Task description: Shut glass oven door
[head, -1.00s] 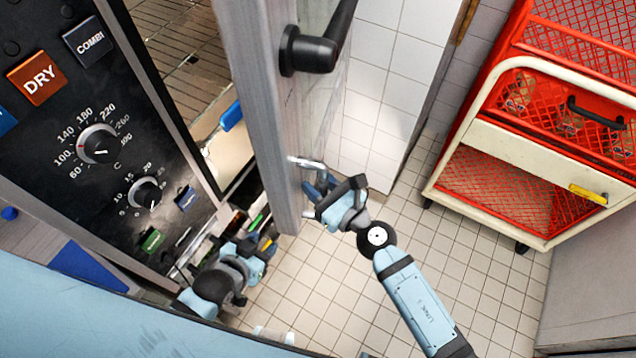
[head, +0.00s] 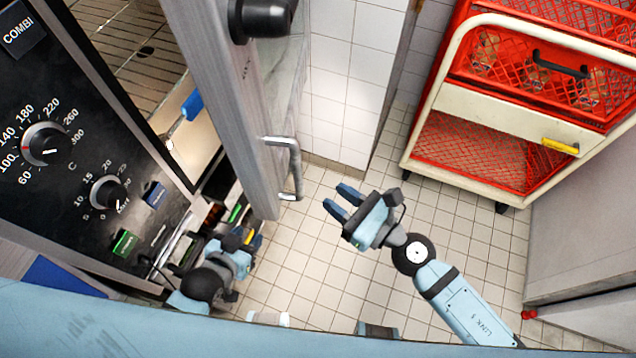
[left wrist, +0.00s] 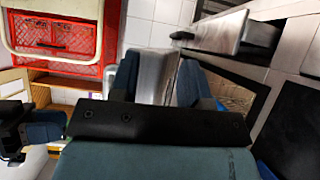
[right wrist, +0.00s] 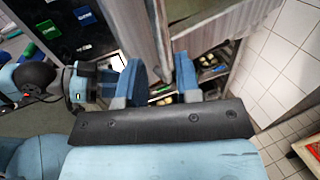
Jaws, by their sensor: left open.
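The glass oven door (head: 240,110) stands open, seen almost edge-on in the head view. It has a black latch handle (head: 262,15) near the top and a metal bar (head: 293,165) low on its outer side. The oven chamber (head: 130,50) shows at left. My right gripper (head: 335,202) is open and empty, apart from the door and right of the bar; its parted fingers show in the right wrist view (right wrist: 160,75). My left gripper (head: 252,240) is open, low beside the oven front. In the left wrist view a grey panel (left wrist: 156,72) appears between its fingers; contact is unclear.
The oven control panel (head: 75,165) with dials is at left. A blue-handled tool (head: 192,105) lies at the chamber opening. A red cart (head: 475,150) with a cream frame stands at right. Tiled floor (head: 330,270) is open around my right gripper.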

